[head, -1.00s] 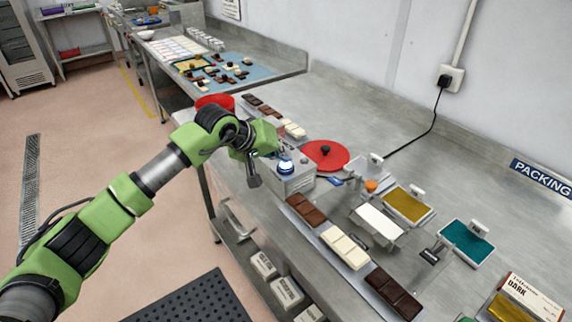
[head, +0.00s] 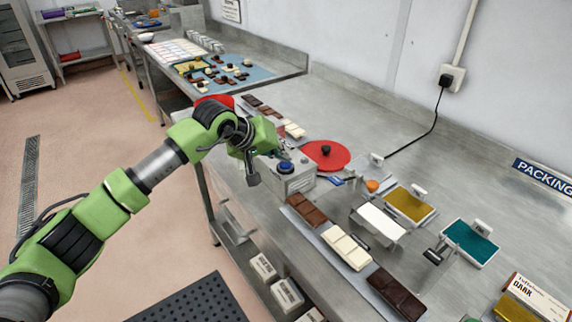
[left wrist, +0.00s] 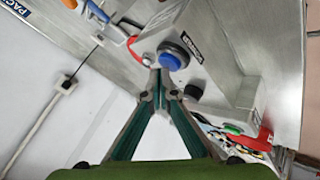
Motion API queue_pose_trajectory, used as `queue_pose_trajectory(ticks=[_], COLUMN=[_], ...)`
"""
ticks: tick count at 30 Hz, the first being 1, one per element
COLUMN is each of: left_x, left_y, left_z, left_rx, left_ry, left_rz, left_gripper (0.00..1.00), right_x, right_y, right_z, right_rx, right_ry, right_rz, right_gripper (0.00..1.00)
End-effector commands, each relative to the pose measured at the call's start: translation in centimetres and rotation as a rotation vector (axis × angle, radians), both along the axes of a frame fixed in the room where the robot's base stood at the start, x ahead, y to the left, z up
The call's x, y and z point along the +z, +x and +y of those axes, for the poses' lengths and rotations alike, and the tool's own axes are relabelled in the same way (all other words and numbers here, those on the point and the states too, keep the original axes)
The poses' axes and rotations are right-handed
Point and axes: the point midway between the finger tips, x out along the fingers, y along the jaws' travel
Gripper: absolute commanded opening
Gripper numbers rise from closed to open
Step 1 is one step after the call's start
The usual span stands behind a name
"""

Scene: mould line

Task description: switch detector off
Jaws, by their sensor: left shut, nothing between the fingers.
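The detector (head: 292,184) is a grey metal box on the steel bench, in the middle of the head view. A blue round button (head: 286,167) sits on its top and looks unlit. In the left wrist view the blue button (left wrist: 172,57) has a dark collar, with a small label plate beside it. My left gripper (head: 282,155) is shut and empty, just above and behind the button. In the left wrist view its closed fingertips (left wrist: 158,73) are close beside the button; I cannot tell whether they touch it. My right gripper is not in view.
A red disc (head: 326,155) with a black knob lies behind the detector. Chocolate bars lie in a row on a strip (head: 330,250) in front. Yellow (head: 410,204) and teal (head: 470,243) trays stand to the right. Open bench (head: 400,120) lies towards the wall.

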Motion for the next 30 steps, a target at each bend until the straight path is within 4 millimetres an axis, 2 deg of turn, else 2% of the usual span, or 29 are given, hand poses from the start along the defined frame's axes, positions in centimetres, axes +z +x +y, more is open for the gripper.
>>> queue_pose_trajectory(ticks=[7,22,30], left_x=[0.3,5.2,6.0], left_y=[0.0,0.0,0.0], left_z=[0.0,0.0,0.0], left_rx=[-0.001,0.0,-0.001], left_ry=[0.001,0.0,0.0], left_rz=[0.0,-0.001,0.001], left_gripper=[0.0,0.0,0.0], right_x=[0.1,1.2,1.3], right_y=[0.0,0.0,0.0], right_z=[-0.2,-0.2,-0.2], right_rx=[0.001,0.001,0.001], right_ry=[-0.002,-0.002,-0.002], right_rz=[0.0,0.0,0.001], right_gripper=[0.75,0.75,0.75])
